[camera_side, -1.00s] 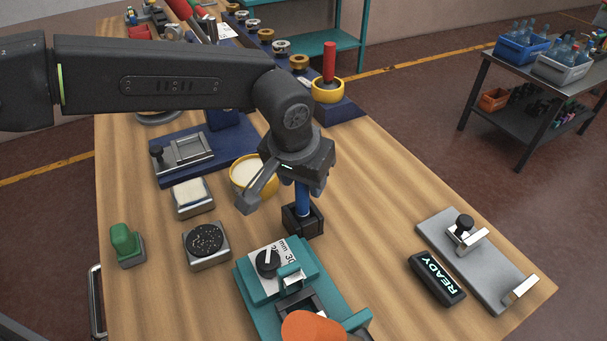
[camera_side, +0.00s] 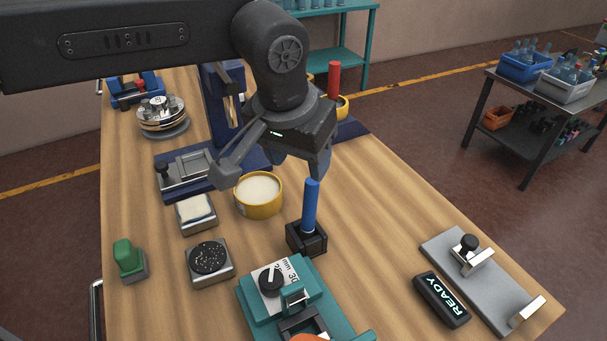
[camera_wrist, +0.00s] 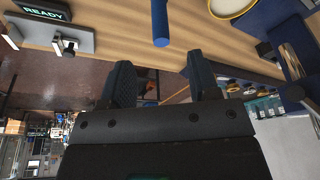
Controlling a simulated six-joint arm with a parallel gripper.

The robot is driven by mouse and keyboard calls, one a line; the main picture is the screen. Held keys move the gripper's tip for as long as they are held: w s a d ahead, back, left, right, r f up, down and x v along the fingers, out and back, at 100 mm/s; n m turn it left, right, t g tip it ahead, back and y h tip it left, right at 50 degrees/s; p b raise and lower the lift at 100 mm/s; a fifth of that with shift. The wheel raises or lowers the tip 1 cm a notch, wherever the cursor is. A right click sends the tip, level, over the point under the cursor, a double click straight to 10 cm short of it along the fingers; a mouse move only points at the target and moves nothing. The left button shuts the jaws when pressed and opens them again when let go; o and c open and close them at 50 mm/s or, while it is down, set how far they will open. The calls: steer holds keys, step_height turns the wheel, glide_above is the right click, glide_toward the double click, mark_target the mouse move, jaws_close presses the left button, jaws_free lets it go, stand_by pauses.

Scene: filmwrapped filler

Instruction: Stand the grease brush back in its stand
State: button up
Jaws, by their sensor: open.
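The grease brush (camera_side: 311,206) stands nearly upright, its blue handle pointing up out of its black stand (camera_side: 306,240). Its lower end is hidden inside the stand. My gripper (camera_side: 302,164) is open and empty, just above the handle's top and apart from it. In the wrist view, the two dark fingers of my gripper (camera_wrist: 163,72) are spread apart, and the blue handle (camera_wrist: 160,22) lies beyond them at the top.
A yellow tub of pale grease (camera_side: 258,190) stands left of the stand. A teal fixture with a dial (camera_side: 272,284) is in front of it. A black READY display (camera_side: 441,300) and a grey plate (camera_side: 470,262) lie to the right, with bare wood between.

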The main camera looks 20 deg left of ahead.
steer(key=shift+v, duration=0.9)
steer(key=s+a+r+n+t, duration=0.1)
steer(key=s+a+r, duration=0.1)
steer(key=a, duration=0.7)
steer(key=s+a+r, duration=0.3)
steer(key=a, duration=0.6)
steer(key=s+a+f, duration=0.4)
steer(key=s+a, duration=0.3)
steer(key=s+a+f+n+t, duration=0.1)
steer(key=s+a+f, duration=0.3)
steer(key=s+a, duration=0.3)
steer(key=shift+s+y, duration=0.2)
steer(key=shift+y, duration=0.1)
